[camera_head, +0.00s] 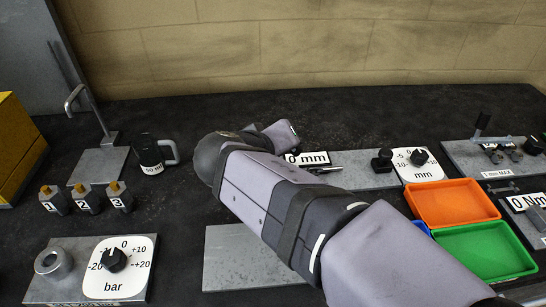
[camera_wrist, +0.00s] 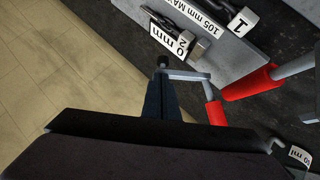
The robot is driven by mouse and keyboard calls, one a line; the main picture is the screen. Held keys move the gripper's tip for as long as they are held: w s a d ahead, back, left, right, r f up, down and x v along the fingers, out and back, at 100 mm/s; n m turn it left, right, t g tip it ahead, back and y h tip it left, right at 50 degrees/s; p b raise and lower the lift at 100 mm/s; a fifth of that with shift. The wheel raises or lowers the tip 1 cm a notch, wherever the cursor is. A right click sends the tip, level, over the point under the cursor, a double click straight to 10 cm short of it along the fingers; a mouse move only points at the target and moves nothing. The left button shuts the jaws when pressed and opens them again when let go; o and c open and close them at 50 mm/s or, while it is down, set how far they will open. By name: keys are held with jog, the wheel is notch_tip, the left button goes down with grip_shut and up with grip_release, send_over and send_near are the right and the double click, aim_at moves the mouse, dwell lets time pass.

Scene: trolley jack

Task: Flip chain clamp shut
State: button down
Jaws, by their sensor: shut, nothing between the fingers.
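I cannot tell for certain which part is the chain clamp. In the wrist view a thin grey bent lever with a red grip (camera_wrist: 213,113) lies just right of my gripper (camera_wrist: 160,82). A larger red handle (camera_wrist: 250,84) on a metal rod is further right. My gripper's dark fingers are together with nothing between them, their tips close to the lever's left end and a small dark knob (camera_wrist: 162,61). Whether they touch is unclear. In the head view my own arm hides the gripper and both red handles.
A plate with a "0 mm" label (camera_head: 307,158) stands behind my arm. A dark "50 ml" mug (camera_head: 152,155) is to its left. A bar dial (camera_head: 112,259) is at front left. An orange tray (camera_head: 453,202) and a green tray (camera_head: 485,250) are right of my arm.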

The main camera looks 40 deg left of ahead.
aim_at(297, 152)
jog(key=shift+w+d+f+m+g+y+b, duration=0.75)
jog(key=shift+f+g+b, duration=0.15)
jog(key=shift+b, duration=0.3)
jog(key=shift+w+d+f+m+g+y+b, duration=0.3)
jog(key=shift+f+g+y+b, duration=0.1)
jog(key=shift+b, duration=0.2)
jog(key=shift+w+d+f+b, duration=0.2)
jog(key=shift+f+b, duration=0.2)
jog(key=shift+b, duration=0.15)
jog(key=shift+w+d+f+b, duration=0.1)
jog(key=shift+w+f+b, duration=0.05)
jog(key=shift+f+b, duration=0.35)
jog(key=s+d+r+p, duration=0.1)
jog(key=s+d+r, duration=0.1)
jog(key=r, duration=0.3)
jog(key=s+d+r+p, duration=0.1)
jog(key=s+d+r, duration=0.2)
jog(key=r, duration=0.3)
jog(key=shift+r, duration=0.2)
jog(key=shift+s, duration=0.1)
jog(key=shift+a, duration=0.1)
